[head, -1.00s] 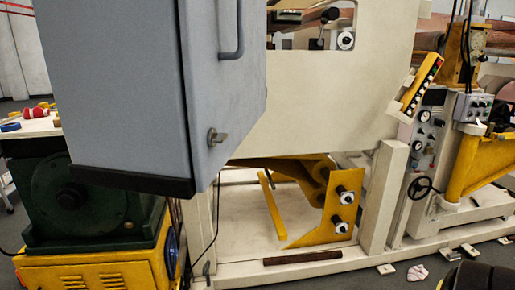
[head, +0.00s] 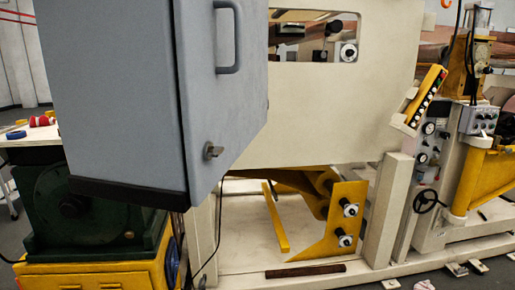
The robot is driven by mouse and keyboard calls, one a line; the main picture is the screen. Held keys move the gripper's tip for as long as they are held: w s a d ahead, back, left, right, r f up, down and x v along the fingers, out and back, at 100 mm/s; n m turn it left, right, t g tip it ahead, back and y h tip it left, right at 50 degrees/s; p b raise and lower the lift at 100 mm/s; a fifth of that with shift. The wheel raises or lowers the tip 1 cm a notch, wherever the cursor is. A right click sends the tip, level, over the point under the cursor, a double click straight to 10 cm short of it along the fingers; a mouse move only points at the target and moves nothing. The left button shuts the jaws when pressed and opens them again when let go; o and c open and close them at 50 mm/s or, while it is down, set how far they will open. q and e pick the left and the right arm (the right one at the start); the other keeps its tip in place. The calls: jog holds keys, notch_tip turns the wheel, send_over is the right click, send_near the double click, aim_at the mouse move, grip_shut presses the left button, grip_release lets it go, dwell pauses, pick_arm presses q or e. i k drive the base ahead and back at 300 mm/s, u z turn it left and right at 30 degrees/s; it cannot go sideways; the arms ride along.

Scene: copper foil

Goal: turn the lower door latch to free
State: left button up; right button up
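The grey cabinet (head: 120,100) fills the left middle of the head view. Its door (head: 222,110) faces right and carries a bar handle (head: 236,38) near the top. The lower door latch (head: 212,151) is a small metal turn handle low on the door, pointing roughly sideways to the right. Neither of my grippers shows in the head view, so nothing of mine is seen touching the latch.
A green machine on a yellow base (head: 90,275) stands below left of the cabinet. A cream machine frame (head: 330,120) with a yellow bracket (head: 335,225) stands behind the door. A control panel (head: 425,97) and handwheel (head: 426,200) are at right.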

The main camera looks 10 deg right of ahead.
aim_at(210, 151)
jog(key=z, duration=1.6)
jog(key=k, duration=0.7)
jog(key=u, duration=1.55)
